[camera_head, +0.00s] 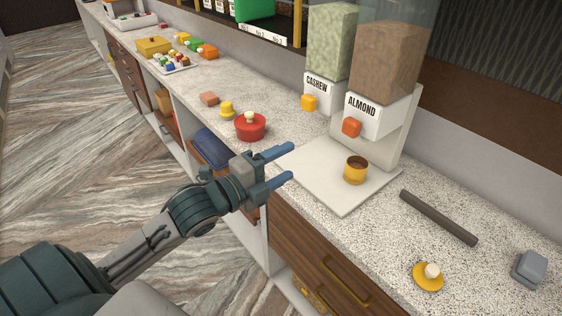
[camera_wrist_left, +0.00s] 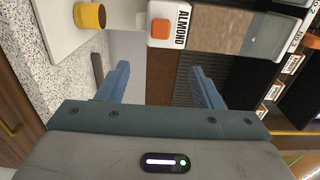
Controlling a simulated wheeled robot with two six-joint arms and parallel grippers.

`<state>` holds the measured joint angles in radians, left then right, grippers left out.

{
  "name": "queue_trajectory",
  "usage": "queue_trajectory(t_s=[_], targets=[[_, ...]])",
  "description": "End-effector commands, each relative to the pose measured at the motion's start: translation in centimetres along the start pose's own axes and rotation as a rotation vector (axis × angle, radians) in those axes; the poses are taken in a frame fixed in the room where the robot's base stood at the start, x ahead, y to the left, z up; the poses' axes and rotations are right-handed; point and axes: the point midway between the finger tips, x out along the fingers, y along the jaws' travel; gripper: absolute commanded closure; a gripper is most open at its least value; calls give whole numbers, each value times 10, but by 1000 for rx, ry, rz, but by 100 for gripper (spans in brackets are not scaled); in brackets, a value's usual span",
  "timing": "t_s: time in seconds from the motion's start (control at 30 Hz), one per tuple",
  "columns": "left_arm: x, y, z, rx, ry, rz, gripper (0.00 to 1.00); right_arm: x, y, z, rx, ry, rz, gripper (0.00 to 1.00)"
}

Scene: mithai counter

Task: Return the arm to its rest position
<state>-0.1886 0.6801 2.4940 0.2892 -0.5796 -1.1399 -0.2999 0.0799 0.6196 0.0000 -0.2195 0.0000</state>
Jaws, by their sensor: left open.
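My left gripper (camera_head: 284,166) is open and empty, in front of the counter edge with its blue fingers pointing right. In the left wrist view its two fingers (camera_wrist_left: 160,85) stand apart with nothing between them. A yellow cup (camera_head: 355,171) with brown contents stands on the white base plate (camera_head: 330,192) under the almond dispenser (camera_head: 385,75), apart from the gripper. The cup also shows at the top left of the left wrist view (camera_wrist_left: 89,16). My right gripper is in neither view.
A red lidded pot (camera_head: 250,127) sits on the counter just beyond the gripper. The cashew dispenser (camera_head: 328,60) stands behind. A dark bar (camera_head: 438,217), a yellow lid (camera_head: 428,278) and a grey block (camera_head: 529,268) lie at right. The floor (camera_head: 80,150) at left is open.

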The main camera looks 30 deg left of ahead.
Motion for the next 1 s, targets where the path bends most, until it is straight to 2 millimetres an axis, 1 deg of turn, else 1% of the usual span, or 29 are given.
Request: queue_trajectory(t_s=[0.37,0.47,0.53,0.57,0.67,0.7,0.77,0.8,0.87,0.9,0.97,1.0], targets=[[0,0,0,-1,-1,0,40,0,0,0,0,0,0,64],[4,9,8,-23,-17,13,40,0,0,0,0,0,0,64],[11,28,22,-66,-49,39,40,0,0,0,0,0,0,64],[15,40,30,-94,-69,54,40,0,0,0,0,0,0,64],[27,95,66,-212,-157,118,40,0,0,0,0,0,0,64],[30,122,81,-266,-198,147,40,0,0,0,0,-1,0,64],[32,163,101,-350,-259,189,40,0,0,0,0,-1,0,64],[31,192,113,-403,-301,217,40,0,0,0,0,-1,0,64],[26,235,128,-481,-362,257,40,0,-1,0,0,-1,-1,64],[21,265,136,-532,-403,285,40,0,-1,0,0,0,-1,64],[11,309,146,-605,-465,325,40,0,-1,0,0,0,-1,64],[3,339,150,-654,-506,351,40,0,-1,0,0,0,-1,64]])
